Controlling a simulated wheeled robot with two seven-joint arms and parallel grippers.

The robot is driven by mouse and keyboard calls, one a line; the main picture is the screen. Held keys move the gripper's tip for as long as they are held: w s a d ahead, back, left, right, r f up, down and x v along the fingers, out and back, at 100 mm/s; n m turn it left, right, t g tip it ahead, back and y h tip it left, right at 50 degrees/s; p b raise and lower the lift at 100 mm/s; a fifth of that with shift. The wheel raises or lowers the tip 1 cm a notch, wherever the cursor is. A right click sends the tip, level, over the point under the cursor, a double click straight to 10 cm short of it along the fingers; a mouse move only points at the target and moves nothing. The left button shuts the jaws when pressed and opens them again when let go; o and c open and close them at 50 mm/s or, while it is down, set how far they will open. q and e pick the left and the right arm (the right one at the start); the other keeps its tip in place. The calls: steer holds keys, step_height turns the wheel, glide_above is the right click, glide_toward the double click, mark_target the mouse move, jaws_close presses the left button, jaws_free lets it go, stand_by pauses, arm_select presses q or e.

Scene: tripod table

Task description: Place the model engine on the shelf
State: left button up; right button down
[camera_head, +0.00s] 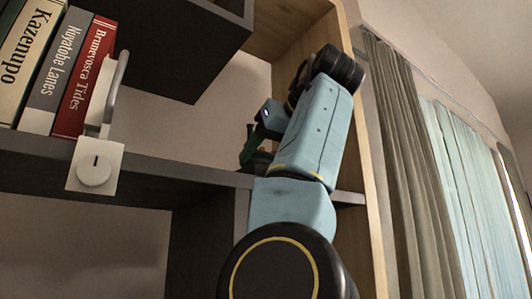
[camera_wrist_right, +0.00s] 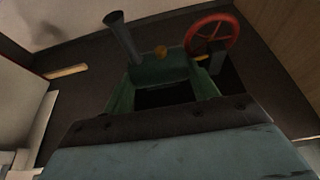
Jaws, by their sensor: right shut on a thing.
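The model engine (camera_head: 250,152) is dark green and shows only in part behind my right arm, just above the shelf board (camera_head: 190,178) in the head view. In the right wrist view the green engine (camera_wrist_right: 160,75) fills the middle, with a dark funnel, a small brass knob and a red spoked wheel. My right gripper (camera_head: 263,137) reaches into the shelf opening and is shut on the engine. Its fingertips are mostly hidden. I cannot tell whether the engine's base touches the board. My left gripper is not in view.
Several books (camera_head: 75,85) stand at the left of the shelf beside a pale bookend-like piece with a knob (camera_head: 95,170). A dark box compartment (camera_head: 180,50) hangs above. A wooden side panel (camera_head: 372,215) is close right of my arm; curtains (camera_head: 420,150) hang beyond it.

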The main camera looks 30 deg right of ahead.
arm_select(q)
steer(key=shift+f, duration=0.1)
arm_select(e)
steer(key=c, duration=0.9)
jaws_free()
steer(key=shift+f, duration=0.15)
steer(key=o, duration=0.5)
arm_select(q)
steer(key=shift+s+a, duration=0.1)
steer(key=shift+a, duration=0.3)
arm_select(e)
steer(key=shift+r, duration=0.2)
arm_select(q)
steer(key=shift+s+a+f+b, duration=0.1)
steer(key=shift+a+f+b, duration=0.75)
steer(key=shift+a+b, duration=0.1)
arm_select(e)
steer(key=v, duration=1.2)
